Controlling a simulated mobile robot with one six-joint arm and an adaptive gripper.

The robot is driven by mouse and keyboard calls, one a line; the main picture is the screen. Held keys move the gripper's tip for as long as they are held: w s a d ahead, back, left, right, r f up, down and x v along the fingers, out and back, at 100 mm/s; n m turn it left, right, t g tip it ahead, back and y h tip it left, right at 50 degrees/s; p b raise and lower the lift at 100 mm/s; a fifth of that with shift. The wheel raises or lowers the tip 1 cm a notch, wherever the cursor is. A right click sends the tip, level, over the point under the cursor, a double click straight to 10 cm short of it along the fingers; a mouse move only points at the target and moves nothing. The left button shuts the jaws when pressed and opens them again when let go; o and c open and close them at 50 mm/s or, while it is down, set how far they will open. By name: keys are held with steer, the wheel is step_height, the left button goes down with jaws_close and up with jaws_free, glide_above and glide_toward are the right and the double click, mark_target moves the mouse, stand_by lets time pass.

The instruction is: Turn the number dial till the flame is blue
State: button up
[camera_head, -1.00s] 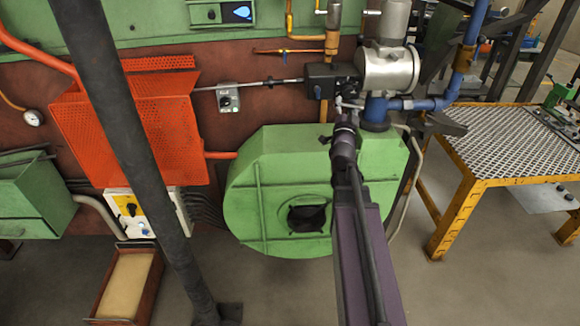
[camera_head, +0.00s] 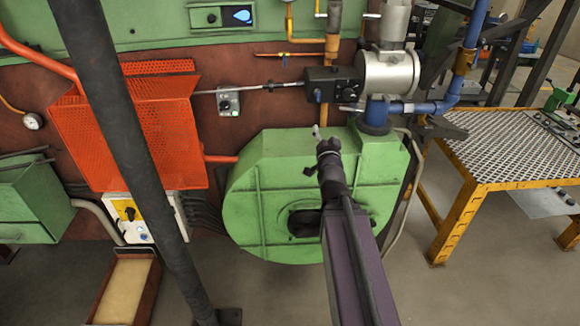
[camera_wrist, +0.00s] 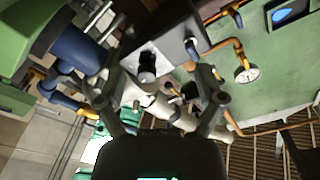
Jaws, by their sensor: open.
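A small window (camera_head: 242,15) in the green furnace wall shows a blue flame shape; it also shows in the wrist view (camera_wrist: 291,12). A black control box (camera_head: 330,83) sits on the pipework left of a silver cylinder. In the wrist view a dark round knob (camera_wrist: 147,68) protrudes from a grey-black box face; I cannot read numbers on it. My gripper (camera_head: 318,134) is below the black box, above the green blower. In the wrist view its fingers (camera_wrist: 160,82) are spread, with nothing held, and appear apart from the knob.
A small switch box (camera_head: 228,102) with a green light is on the wall. An orange mesh guard (camera_head: 150,135) stands left, a green blower housing (camera_head: 270,185) below, and blue piping (camera_head: 415,106) right. A yellow-framed table (camera_head: 470,182) is at the right.

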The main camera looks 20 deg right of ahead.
steer(key=a+f+n+g+y+p, duration=0.1)
steer(key=a+f+n+g+y, duration=0.4)
steer(key=a+f, duration=0.4)
steer(key=shift+a+f+n+g+y, duration=0.2)
steer(key=shift+a+n+g+y, duration=0.25)
steer(key=shift+a, duration=0.8)
steer(key=shift+s, duration=0.1)
steer(key=s+a+f+n+g, duration=0.2)
steer(key=s+a+f+g, duration=0.2)
steer(key=s+g, duration=0.2)
steer(key=s+a+f+n+g, duration=0.2)
steer(key=s+a+f+g, duration=0.3)
steer(key=s, duration=0.4)
steer(key=shift+n+g, duration=0.35)
steer(key=shift+g, duration=0.1)
stand_by(2.6)
